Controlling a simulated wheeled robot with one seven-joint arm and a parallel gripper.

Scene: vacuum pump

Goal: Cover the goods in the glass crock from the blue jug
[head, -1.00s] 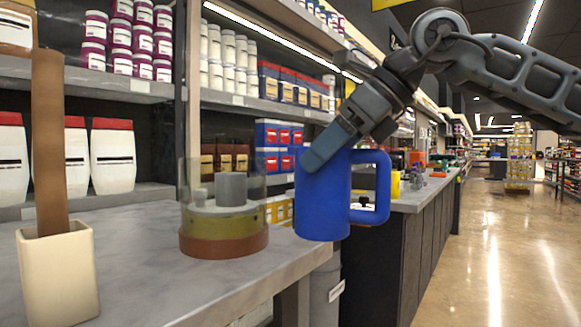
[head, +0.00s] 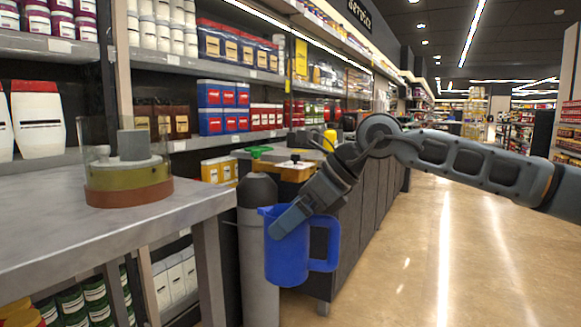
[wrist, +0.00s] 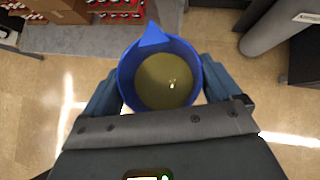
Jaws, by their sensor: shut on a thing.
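The blue jug (head: 290,250) is held upright by my gripper (head: 290,215), off to the right of the counter and below its top. In the wrist view the jug (wrist: 124,70) sits between both fingers, its spout pointing away from me, with yellowish liquid (wrist: 168,82) inside. The glass crock (head: 97,140) stands on the counter at the left, clear walled. A brown band and an olive band lie in its lower part, and grey cylindrical goods (head: 133,145) stick up above the olive layer. The jug and the crock are well apart.
The grey counter (head: 60,230) ends at the right of the crock. A tall grey cylinder (head: 258,190) stands on the floor just behind the jug. Stocked shelves line the back. The aisle floor (head: 430,260) at the right is open.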

